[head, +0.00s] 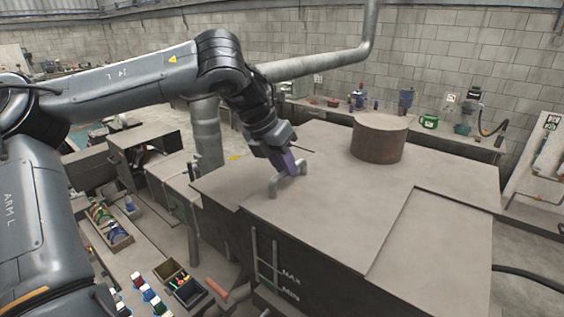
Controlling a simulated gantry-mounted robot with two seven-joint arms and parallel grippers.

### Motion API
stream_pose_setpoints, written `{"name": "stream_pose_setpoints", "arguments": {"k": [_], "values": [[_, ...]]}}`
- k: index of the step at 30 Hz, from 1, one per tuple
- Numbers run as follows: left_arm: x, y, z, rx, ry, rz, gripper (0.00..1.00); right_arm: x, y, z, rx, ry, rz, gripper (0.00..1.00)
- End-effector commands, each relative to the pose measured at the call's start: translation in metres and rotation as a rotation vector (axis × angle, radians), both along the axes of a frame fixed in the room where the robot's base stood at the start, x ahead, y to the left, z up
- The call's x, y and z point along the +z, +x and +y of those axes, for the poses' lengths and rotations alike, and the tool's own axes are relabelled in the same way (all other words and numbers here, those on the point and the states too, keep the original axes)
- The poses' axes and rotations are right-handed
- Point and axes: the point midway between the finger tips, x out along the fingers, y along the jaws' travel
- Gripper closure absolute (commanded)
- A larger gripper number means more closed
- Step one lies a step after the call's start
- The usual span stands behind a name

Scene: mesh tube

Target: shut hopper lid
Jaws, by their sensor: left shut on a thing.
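The hopper (330,271) is a big grey-brown box with MAX and MIN marks beside a sight gauge on its front. Its lid (335,215) looks to be the flat top panel that carries a light grey bar handle (274,186). The lid lies about level; I cannot tell whether its edges are fully seated. My left gripper (288,170), with purple fingers, reaches down from the upper left and is shut on the handle. The fingers hide the handle's middle. My right gripper is not in view.
A round brown drum-like stub (379,138) rises from the hopper top at the back. A seam and raised edge run along the right of the top. A grey pipe (207,135) stands behind at the left. A lower bench (140,262) with bins and bottles lies at the left.

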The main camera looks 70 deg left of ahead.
Motion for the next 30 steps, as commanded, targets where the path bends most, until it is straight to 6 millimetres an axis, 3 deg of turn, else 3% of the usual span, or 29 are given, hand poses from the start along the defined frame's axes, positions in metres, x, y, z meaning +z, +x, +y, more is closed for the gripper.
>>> {"name": "stream_pose_setpoints", "arguments": {"k": [4,5,10,22,30], "values": [[0.0,-0.001,0.004,0.011,0.006,0.002,1.0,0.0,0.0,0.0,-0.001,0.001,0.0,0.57],[0.0,-0.001,0.004,0.011,0.007,0.003,0.8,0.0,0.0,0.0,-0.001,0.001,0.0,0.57],[0.0,-0.001,0.003,0.01,0.005,0.003,0.56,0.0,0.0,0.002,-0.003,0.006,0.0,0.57],[0.005,-0.004,0.002,0.008,0.005,0.002,0.56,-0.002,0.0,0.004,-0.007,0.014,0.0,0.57],[0.04,-0.02,0.002,0.011,0.006,0.0,0.56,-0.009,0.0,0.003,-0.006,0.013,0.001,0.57]]}}
